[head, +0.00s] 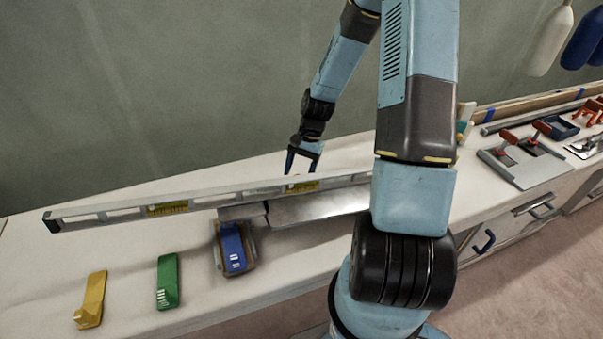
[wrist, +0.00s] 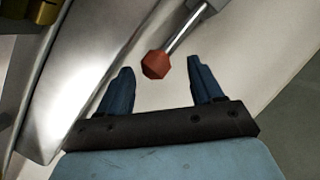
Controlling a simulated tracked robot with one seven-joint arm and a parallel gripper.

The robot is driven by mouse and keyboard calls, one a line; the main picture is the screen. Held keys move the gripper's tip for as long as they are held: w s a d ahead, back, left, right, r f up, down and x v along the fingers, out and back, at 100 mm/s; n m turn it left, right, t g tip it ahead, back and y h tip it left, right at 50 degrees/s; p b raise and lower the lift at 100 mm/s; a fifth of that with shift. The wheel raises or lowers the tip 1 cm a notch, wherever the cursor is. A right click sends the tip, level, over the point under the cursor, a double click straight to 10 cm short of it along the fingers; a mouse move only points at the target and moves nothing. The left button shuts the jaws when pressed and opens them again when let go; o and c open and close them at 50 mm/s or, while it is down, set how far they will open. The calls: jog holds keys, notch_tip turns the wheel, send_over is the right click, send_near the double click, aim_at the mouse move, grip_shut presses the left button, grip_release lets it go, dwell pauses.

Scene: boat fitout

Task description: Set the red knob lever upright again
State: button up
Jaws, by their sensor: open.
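The lever's red knob (wrist: 156,65) sits at the end of a thin metal rod (wrist: 184,30) in the wrist view. The rod slants from the knob toward the upper right, to a grey part at the top edge. My gripper (wrist: 161,82) is open, with one blue finger on each side of the knob and a gap to both. The knob is at or just beyond the fingertips; the exact depth is hard to tell. In the head view my gripper (head: 302,160) points down behind the long level, and most of the lever is hidden there.
A long spirit level (head: 110,212) lies across the white bench (head: 120,260), close in front of my gripper. A grey metal piece (head: 315,207) lies before it. Blue (head: 233,248), green (head: 167,281) and yellow (head: 91,299) blocks are at front left.

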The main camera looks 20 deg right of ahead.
jog(key=shift+s+a+f, duration=0.1)
jog(key=shift+a+f, duration=0.1)
jog(key=shift+f, duration=0.3)
jog(key=shift+c, duration=0.4)
